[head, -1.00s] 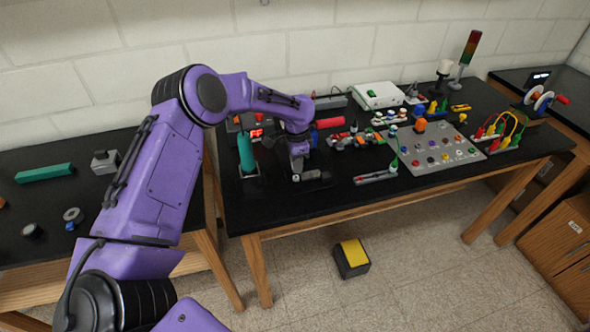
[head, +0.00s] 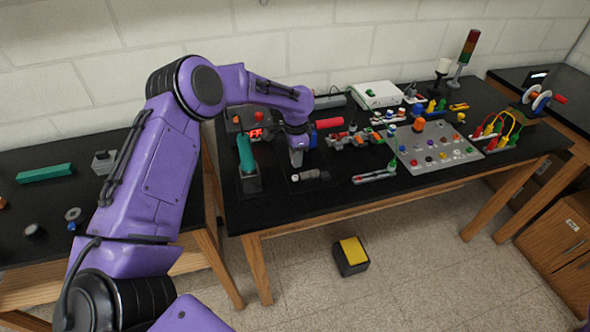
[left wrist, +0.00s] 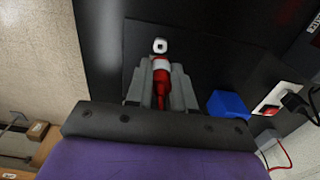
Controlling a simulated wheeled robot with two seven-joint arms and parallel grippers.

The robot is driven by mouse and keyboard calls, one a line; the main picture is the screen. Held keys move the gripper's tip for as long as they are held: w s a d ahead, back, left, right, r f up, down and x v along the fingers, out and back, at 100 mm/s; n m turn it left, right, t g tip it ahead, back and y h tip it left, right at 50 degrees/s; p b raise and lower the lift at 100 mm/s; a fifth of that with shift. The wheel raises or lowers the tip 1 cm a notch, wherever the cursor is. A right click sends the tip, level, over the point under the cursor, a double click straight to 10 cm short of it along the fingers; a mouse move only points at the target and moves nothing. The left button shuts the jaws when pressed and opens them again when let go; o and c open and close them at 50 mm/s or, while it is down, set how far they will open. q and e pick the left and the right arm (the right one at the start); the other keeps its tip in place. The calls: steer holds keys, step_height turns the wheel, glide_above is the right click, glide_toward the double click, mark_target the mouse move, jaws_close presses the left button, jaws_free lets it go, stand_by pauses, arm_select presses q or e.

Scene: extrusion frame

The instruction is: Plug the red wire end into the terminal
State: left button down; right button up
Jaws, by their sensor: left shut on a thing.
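My left gripper (head: 297,160) is low over the left part of the black table, pointing down. In the left wrist view its grey fingers (left wrist: 161,90) are shut on a red piece with a white band, which looks like the red wire end (left wrist: 160,88). A small white square part with a dark hole (left wrist: 160,46) shows just beyond the fingertips; I cannot tell whether it touches the red piece or is the terminal. In the head view the held piece is too small to make out. My right gripper is not in view.
A teal-handled thing (head: 246,153) stands left of the gripper. A dark cylinder (head: 310,176) lies close in front. A blue block (left wrist: 228,104) is beside the gripper.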

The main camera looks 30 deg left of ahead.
arm_select(q)
steer(key=s+d+f+n+b, duration=0.1)
steer(key=s+d+b, duration=0.1)
steer(key=d+b, duration=0.1)
steer(key=s+d+f+n+b, duration=0.1)
steer(key=d+f+n+b, duration=0.1)
steer(key=d+b, duration=0.2)
steer(key=s+d+f+n+b, duration=0.1)
steer(key=s+d+f+b, duration=0.1)
steer(key=d, duration=0.3)
steer(key=shift+s+f+n+b, duration=0.25)
steer(key=shift+s+n+b, duration=0.15)
steer(key=shift+b, duration=0.3)
steer(key=s+d+f+n+b, duration=0.1)
steer(key=s+d+n+b, duration=0.2)
steer(key=s, duration=0.3)
steer(key=shift+s+d+f+b, duration=0.25)
steer(key=shift+d+f+b, duration=0.15)
steer(key=shift+d, duration=0.4)
steer(key=shift+d, duration=0.1)
